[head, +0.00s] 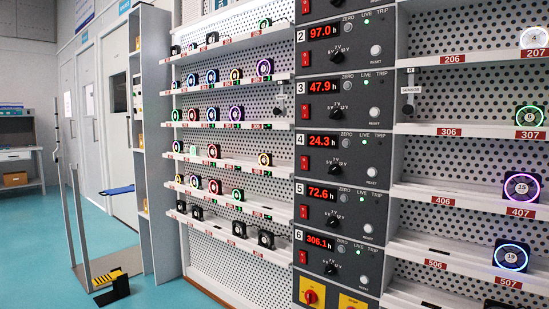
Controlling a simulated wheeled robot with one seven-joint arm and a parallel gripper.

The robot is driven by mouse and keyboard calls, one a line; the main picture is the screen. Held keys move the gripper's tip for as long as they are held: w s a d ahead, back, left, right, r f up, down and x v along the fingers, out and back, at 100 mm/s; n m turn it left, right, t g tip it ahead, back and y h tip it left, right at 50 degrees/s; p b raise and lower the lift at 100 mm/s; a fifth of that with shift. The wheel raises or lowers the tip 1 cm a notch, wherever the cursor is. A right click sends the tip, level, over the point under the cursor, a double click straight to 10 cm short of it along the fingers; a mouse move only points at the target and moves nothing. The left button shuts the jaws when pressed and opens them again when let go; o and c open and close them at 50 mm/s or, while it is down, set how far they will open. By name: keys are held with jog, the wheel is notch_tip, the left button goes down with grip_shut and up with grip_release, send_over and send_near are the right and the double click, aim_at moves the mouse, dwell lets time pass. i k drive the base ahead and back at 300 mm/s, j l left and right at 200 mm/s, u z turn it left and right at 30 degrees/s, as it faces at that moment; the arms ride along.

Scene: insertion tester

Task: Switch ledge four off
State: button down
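A column of grey control units stands in the middle of the head view. The unit marked 4 (342,157) has a red display reading 24.3, a black knob (335,168), a pale reset button (371,172) and a green light (364,142) under LIVE. Its red rocker switch (305,163) is at its lower left; which way it is tipped is too small to tell. To the right, a ledge with labels 406 (443,201) and 407 carries a lit round device (521,187). My gripper is not in view.
Units above and below have similar red switches and lit displays. White ledges (225,160) with lit round devices run left of the column. A red knob on yellow (312,297) sits beneath unit 6.

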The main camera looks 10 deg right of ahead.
aim_at(304, 160)
jog(key=i+j+u, duration=0.1)
jog(key=i, duration=1.05)
